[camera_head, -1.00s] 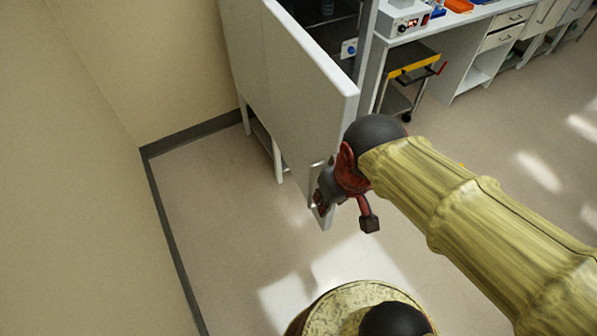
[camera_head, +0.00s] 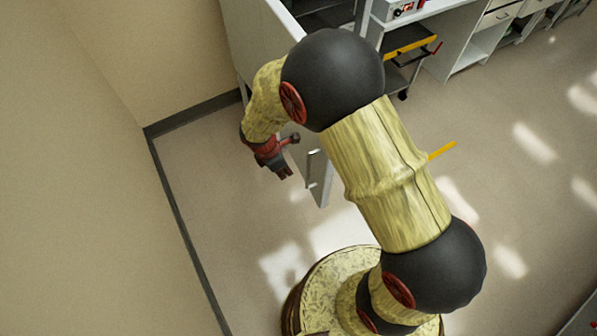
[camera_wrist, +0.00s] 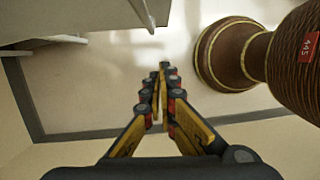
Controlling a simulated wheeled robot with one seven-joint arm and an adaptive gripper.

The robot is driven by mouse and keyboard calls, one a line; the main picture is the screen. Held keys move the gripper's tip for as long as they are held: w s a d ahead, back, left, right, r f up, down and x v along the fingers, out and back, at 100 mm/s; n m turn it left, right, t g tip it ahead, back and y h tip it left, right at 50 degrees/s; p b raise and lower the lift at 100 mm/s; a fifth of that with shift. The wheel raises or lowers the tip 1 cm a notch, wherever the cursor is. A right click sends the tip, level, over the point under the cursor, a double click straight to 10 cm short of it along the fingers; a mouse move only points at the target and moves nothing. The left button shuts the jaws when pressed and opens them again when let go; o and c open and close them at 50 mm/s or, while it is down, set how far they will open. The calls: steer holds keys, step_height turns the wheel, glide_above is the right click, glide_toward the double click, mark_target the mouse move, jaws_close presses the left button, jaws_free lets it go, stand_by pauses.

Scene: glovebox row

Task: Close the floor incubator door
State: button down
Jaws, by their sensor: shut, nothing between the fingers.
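The white floor incubator door (camera_head: 258,42) stands open, swung out from the incubator, whose dark shelved inside (camera_head: 325,14) shows at the top of the head view. The door's handle (camera_head: 314,168) is near its free edge, and my arm covers much of the door. My gripper (camera_head: 284,172) is left of the handle, on the door's outer side, low over the floor. In the wrist view my gripper (camera_wrist: 163,68) is shut and empty. The door's edge (camera_wrist: 148,12) shows at the top there, apart from the fingertips.
A beige wall (camera_head: 80,190) with a dark skirting strip closes off the left. Bare floor (camera_head: 520,190) lies to the right.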

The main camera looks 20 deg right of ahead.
steer(key=w+d+f+n+b, duration=0.2)
steer(key=d+f, duration=0.3)
steer(key=f, duration=0.4)
steer(key=shift+w+d+f+b, duration=0.25)
steer(key=shift+w+d+b, duration=0.1)
steer(key=shift+w, duration=0.2)
